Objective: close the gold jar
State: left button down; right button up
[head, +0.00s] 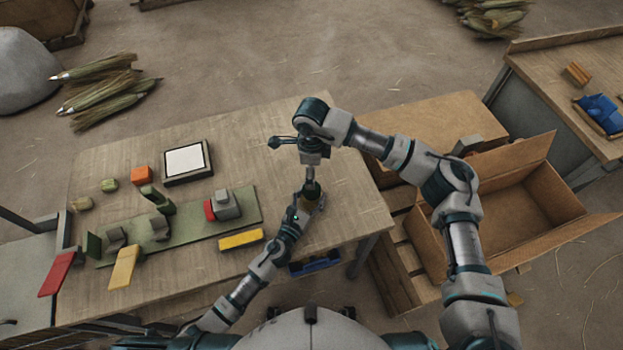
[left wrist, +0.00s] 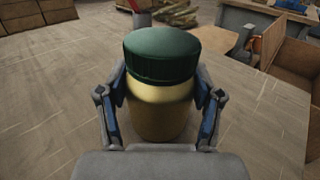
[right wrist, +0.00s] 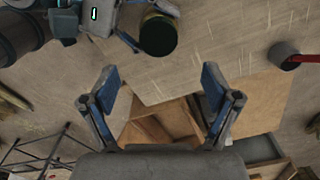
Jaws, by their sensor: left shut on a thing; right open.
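The gold jar (left wrist: 160,115) stands upright between my left gripper's fingers in the left wrist view, with a dark green lid (left wrist: 160,55) on its top. The lid looks level; how tightly it sits I cannot tell. My left gripper (head: 311,196) is shut on the jar near the right part of the table. My right gripper (right wrist: 162,80) is open and empty, pointing down. In the right wrist view the dark lid (right wrist: 158,35) shows above and outside its fingers, apart from them. In the head view the right arm hides part of the jar.
The wooden table (head: 340,205) holds a green board (head: 190,232) with blocks, a yellow block (head: 240,239) and a framed white panel (head: 186,161). An open cardboard box (head: 510,215) stands right of the table. A grey cylinder with a red stick (right wrist: 285,55) shows in the right wrist view.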

jog(key=shift+r, duration=1.45)
pick_arm(q)
jog(key=shift+c, duration=0.5)
grip_release()
jog(key=v, duration=1.2)
jog(key=shift+f, duration=0.1)
